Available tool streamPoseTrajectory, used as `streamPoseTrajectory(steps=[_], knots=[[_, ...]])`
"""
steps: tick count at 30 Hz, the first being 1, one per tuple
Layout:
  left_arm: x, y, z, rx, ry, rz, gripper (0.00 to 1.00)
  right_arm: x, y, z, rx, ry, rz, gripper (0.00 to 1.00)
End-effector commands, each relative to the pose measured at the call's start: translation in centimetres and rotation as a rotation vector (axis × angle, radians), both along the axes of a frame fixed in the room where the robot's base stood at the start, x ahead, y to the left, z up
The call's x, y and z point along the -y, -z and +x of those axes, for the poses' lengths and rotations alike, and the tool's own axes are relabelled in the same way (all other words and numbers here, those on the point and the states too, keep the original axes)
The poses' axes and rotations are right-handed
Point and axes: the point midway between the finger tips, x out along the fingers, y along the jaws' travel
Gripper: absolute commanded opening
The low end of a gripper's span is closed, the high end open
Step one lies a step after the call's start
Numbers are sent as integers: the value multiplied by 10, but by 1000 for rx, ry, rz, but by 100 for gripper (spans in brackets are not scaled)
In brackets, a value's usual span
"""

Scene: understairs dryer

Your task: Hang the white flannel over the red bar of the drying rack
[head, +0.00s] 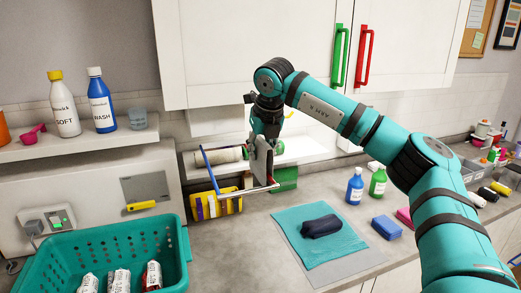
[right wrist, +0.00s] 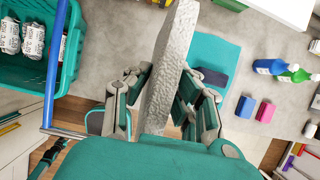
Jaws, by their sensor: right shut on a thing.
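My right gripper (head: 264,140) is shut on the white flannel (head: 263,165), which looks grey in the head view. In the right wrist view the flannel (right wrist: 168,70) stands as a thick, textured sheet between the two fingers of the gripper (right wrist: 160,95). The drying rack shows a blue bar (head: 209,171) and a pale grey rail (head: 238,190) beside and below the flannel. The blue bar also shows at left in the right wrist view (right wrist: 55,60).
A teal mat (head: 300,246) with a dark folded cloth (head: 321,226), blue bottle (head: 355,186) and green bottle (head: 378,182) occupy the counter. White cupboards (head: 235,50) hang above.

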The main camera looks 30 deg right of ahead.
Motion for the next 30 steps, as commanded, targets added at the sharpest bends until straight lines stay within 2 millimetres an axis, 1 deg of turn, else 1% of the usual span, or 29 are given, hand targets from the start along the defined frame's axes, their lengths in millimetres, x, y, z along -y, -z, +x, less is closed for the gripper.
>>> streamPoseTrajectory(steps=[1,30], knots=[[0,4,0,0,0,0,34,0,5,0,0,0,0,4],[0,40,0,1,0,0,34,0,53,0,0,0,0,4]])
